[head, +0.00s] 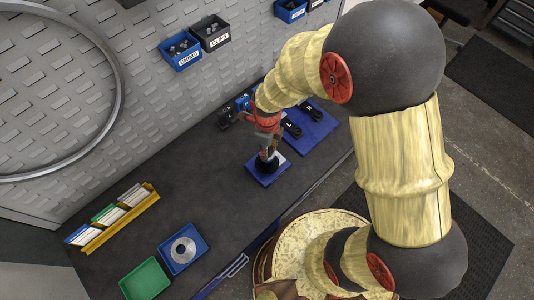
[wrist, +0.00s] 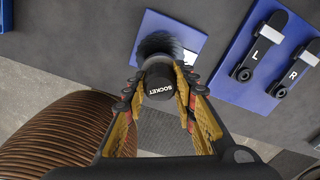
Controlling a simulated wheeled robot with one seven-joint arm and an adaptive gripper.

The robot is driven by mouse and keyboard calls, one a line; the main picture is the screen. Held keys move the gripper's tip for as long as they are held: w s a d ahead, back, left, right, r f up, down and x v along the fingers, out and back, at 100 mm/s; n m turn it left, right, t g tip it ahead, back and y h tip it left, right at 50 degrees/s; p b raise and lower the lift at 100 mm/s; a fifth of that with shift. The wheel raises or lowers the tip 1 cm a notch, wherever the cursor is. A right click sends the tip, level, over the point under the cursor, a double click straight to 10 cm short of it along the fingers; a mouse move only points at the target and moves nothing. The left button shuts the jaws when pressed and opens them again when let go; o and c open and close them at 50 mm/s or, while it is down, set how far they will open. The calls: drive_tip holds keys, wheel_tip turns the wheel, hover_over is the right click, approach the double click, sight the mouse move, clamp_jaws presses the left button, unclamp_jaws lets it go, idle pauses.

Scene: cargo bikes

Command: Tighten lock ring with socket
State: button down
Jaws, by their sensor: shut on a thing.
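My gripper (wrist: 160,95) is shut on the black socket (wrist: 159,88), whose end reads SOCKET. In the head view my gripper (head: 267,153) points down over a small blue pad (head: 258,178) on the dark bench. A round dark fuzzy-looking thing (wrist: 160,44) shows just beyond the socket, over this pad and its white label. I cannot tell whether the socket touches it. A silver disc with a centre hole (head: 183,249) lies in a blue tray (head: 203,241) at the front left. I cannot tell whether it is the lock ring.
A blue mat (head: 322,128) beside my gripper holds two black arms marked L (wrist: 266,50) and R (wrist: 294,73). A green tray (head: 146,279) and a yellow rack (head: 126,225) stand left. Bins (head: 181,51) hang on the pegboard. The bench between is clear.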

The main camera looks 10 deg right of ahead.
drive_tip(key=shift+r+p, duration=1.45)
drive_tip(key=shift+r, duration=0.85)
